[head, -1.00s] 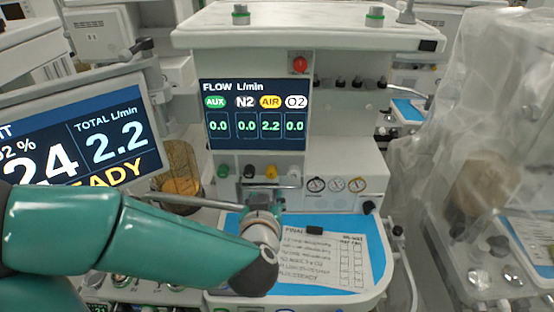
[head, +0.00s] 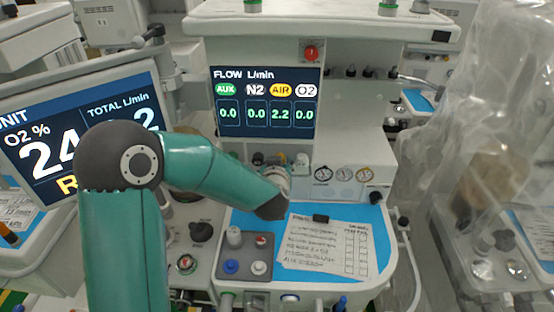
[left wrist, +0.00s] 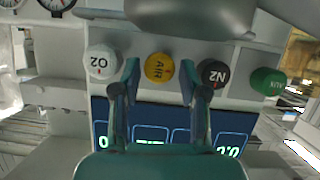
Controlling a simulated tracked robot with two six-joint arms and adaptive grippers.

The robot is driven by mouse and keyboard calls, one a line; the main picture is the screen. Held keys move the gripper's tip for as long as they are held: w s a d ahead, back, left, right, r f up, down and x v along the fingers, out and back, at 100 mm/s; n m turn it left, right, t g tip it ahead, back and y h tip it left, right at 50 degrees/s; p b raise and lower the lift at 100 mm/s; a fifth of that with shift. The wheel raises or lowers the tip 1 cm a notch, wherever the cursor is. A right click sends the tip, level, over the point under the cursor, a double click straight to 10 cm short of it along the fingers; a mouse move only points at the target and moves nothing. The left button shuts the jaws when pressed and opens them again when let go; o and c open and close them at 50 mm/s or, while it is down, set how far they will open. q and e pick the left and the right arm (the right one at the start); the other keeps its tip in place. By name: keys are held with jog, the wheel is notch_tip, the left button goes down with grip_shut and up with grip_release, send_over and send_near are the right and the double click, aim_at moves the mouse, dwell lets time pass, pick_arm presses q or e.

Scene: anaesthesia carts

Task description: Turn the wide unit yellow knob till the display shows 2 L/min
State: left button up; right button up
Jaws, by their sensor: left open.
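The yellow AIR knob (left wrist: 159,67) shows in the left wrist view, between the white O2 knob (left wrist: 102,62) and the black N2 knob (left wrist: 213,74). My left gripper (left wrist: 159,72) is open, one finger on each side of the yellow knob; I cannot tell whether either touches it. In the head view my wrist is in front of the knob row, largely hiding the gripper. The flow display (head: 266,103) reads 2.2 under AIR and 0.0 under AUX, N2 and O2. My right gripper is not in view.
The green AUX knob (left wrist: 267,82) is beyond N2. Below the knobs in the head view are a blue worktop (head: 243,220) with a paper sheet (head: 325,246) and a grey block of small knobs (head: 245,256). A second monitor (head: 60,150) stands left, partly behind my arm.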

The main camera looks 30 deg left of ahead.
pick_arm(q)
jog(key=shift+w+a+f, duration=0.25)
jog(key=shift+w+a, duration=0.05)
jog(key=shift+w, duration=0.2)
grip_shut()
jog(key=shift+f+b, duration=0.2)
jog(key=shift+b, duration=0.3)
jog(key=shift+n, duration=0.3)
jog(key=shift+r, duration=0.2)
